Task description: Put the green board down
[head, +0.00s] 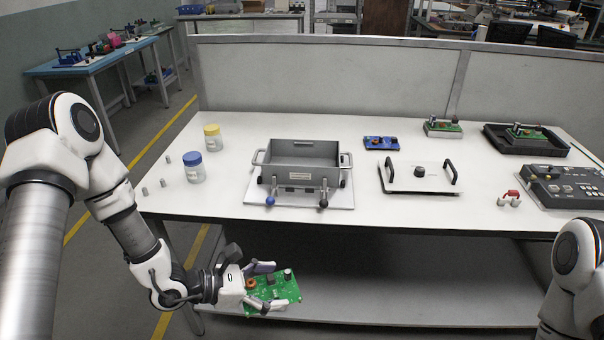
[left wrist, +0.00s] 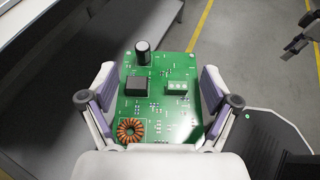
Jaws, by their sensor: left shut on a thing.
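The green board (head: 285,290) is a circuit board with a black cylinder part, a dark block and a copper coil. My left gripper (head: 277,287) is shut on it, in front of the table's front edge and lower than the tabletop. In the left wrist view the board (left wrist: 160,82) sits between the two fingers of the left gripper (left wrist: 158,98), gripped at its side edges.
The white table (head: 400,220) holds a grey metal box (head: 300,160), a white plate with black handles (head: 420,178), a blue board (head: 381,143), a green board on a stand (head: 442,128), a black tray (head: 560,150), jars (head: 194,174) and a control panel (head: 568,190). Clear tabletop lies front right of the box.

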